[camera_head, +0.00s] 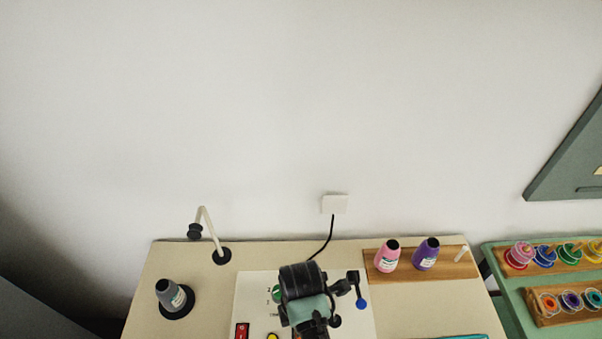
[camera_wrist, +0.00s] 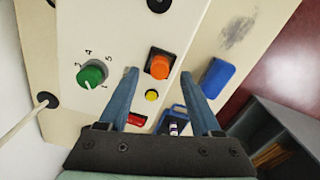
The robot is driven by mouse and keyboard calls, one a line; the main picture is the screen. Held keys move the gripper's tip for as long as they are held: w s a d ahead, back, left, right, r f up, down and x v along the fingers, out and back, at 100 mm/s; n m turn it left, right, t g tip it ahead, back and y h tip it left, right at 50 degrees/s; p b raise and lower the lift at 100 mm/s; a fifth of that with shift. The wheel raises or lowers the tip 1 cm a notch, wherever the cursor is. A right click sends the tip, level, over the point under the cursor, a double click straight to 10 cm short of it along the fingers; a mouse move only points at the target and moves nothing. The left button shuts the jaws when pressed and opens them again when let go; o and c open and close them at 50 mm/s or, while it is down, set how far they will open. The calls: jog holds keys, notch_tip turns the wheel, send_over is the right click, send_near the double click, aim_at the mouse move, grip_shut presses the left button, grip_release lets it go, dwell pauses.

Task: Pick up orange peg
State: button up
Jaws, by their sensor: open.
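The orange peg (camera_wrist: 160,65) stands in a black square mount on the pale machine panel in the wrist view. My gripper (camera_wrist: 159,75) is open, with one blue finger on each side of the peg's line. The fingertips appear near the peg, with nothing between them that I can see held. I cannot tell how far the tips are above the panel. In the head view my arm covers the middle of the panel (camera_head: 253,290), and the peg cannot be clearly made out there.
Around the peg are a green dial (camera_wrist: 91,73), a yellow button (camera_wrist: 152,95), a red switch (camera_wrist: 137,119) and a blue block (camera_wrist: 215,78). Pink (camera_head: 387,259) and purple (camera_head: 426,257) thread cones stand at the back right, a grey cone (camera_head: 171,293) at left.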

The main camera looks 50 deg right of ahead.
jog(key=shift+f, duration=1.15)
grip_shut()
